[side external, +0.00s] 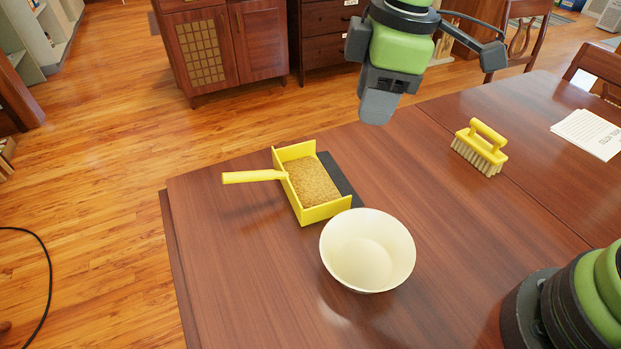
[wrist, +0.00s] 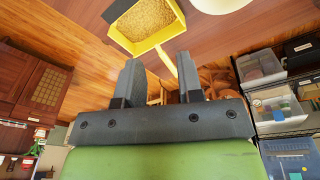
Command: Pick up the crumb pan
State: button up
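The crumb pan (side external: 328,210) is a yellow tray with low walls, filled with brown crumbs, on the near left part of the wooden table.
A cream bowl (side external: 367,252) stands close to the pan's lower right corner. A dark flat piece (side external: 342,178) lies along the pan's right side. A yellow brush (side external: 480,150) and white papers (side external: 588,134) lie to the right. The table (side external: 410,180) between bowl and brush is clear.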

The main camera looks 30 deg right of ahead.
jog(key=w+a+f+n+g+h, duration=0.1)
jog(key=a+f+n, duration=0.4)
jog(key=f, duration=0.4)
send_over(329, 205)
notch_tip(329, 205, down, 5)
jog(key=shift+r, duration=0.1)
notch_tip(329, 205, down, 6)
jog(key=shift+w+d+r, duration=0.1)
grip_shut()
